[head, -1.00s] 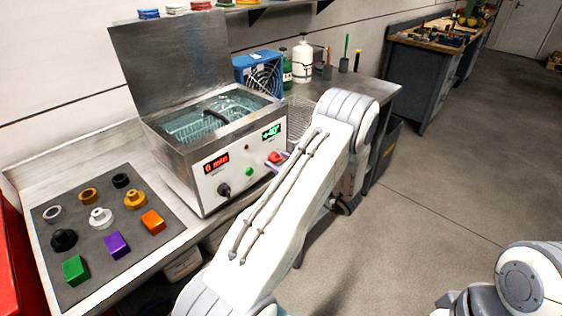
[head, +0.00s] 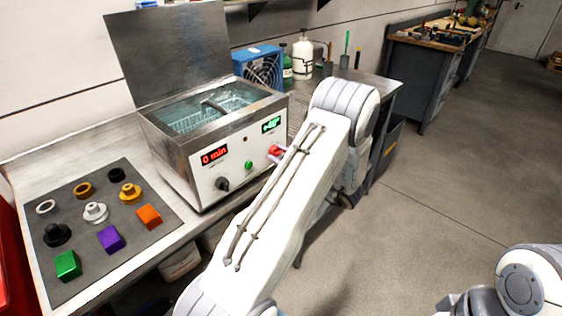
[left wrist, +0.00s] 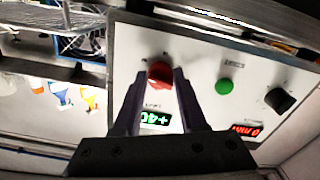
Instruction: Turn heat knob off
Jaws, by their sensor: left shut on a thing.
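The ultrasonic-bath-like steel machine (head: 180,155) has a white front panel with a red heat knob (head: 275,151) below a green display (head: 271,124) that seems to read about +40. In the left wrist view the panel is upside down, and the red knob (left wrist: 160,74) sits between the dark fingertips of my left gripper (left wrist: 158,80), which is shut on it. In the head view my white left arm hides most of that gripper. My right gripper is out of view; only part of that arm shows at bottom right.
A black knob (head: 222,183), a green button (head: 248,165) and a red "0 min" display (head: 214,155) share the panel. A dark mat (head: 85,215) with several coloured parts lies left. A blue fan unit (head: 258,66) and bottles stand behind.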

